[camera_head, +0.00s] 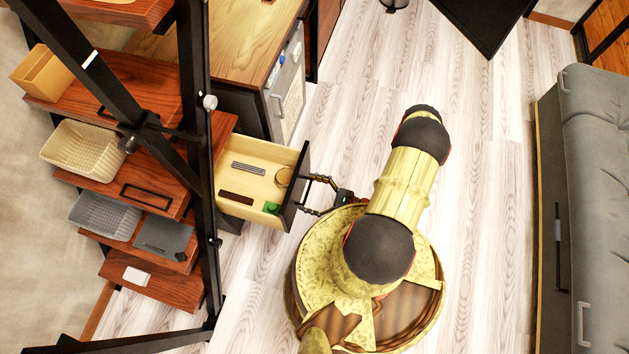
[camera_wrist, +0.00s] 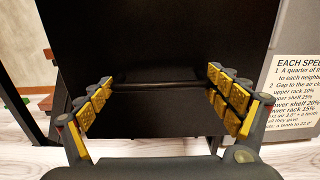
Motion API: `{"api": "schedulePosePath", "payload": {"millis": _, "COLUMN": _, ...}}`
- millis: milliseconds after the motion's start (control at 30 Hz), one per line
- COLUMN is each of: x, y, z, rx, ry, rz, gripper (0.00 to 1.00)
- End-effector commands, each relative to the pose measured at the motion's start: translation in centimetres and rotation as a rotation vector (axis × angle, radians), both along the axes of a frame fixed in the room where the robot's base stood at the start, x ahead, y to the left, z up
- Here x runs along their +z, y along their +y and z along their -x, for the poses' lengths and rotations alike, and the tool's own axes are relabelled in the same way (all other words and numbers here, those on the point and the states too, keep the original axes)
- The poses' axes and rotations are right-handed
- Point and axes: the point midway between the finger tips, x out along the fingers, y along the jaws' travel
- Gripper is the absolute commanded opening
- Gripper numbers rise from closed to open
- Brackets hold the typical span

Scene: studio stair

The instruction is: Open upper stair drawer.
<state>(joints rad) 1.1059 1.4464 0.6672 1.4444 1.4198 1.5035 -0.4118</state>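A drawer with a pale wood inside (camera_head: 236,188) and a dark front (camera_head: 296,187) stands pulled out to the right from beside the stair, in the head view. In the wrist view the dark front (camera_wrist: 160,30) fills the middle, with a thin dark handle bar (camera_wrist: 155,83) across it. My gripper (camera_head: 316,195) is at the outer side of this front. In the wrist view my gripper (camera_wrist: 160,85) is open, its yellow-padded fingers wide apart to the left and right of the bar. Whether they touch the front is unclear.
The drawer holds a green item (camera_head: 272,208) and several small things. Red-brown stair treads (camera_head: 150,285) with baskets (camera_head: 83,150) lie left, behind a black post (camera_head: 197,150). A wood-topped cabinet (camera_head: 225,45) stands above.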

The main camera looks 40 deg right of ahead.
Motion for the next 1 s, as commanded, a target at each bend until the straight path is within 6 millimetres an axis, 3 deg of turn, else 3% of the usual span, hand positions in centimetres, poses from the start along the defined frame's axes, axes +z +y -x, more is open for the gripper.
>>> {"api": "schedulePosePath", "payload": {"millis": 167, "x": 0.3, "y": -1.4, "z": 0.8, "rx": -0.009, "ry": -0.009, "rz": 0.005, "gripper": 1.00}}
{"api": "schedulePosePath", "payload": {"millis": 800, "x": 0.0, "y": -6.3, "z": 8.4, "rx": -0.005, "ry": -0.001, "rz": 0.003, "gripper": 1.00}}
{"api": "schedulePosePath", "payload": {"millis": 1000, "x": 0.0, "y": -6.9, "z": 9.5, "rx": -0.001, "ry": 0.001, "rz": 0.001, "gripper": 1.00}}
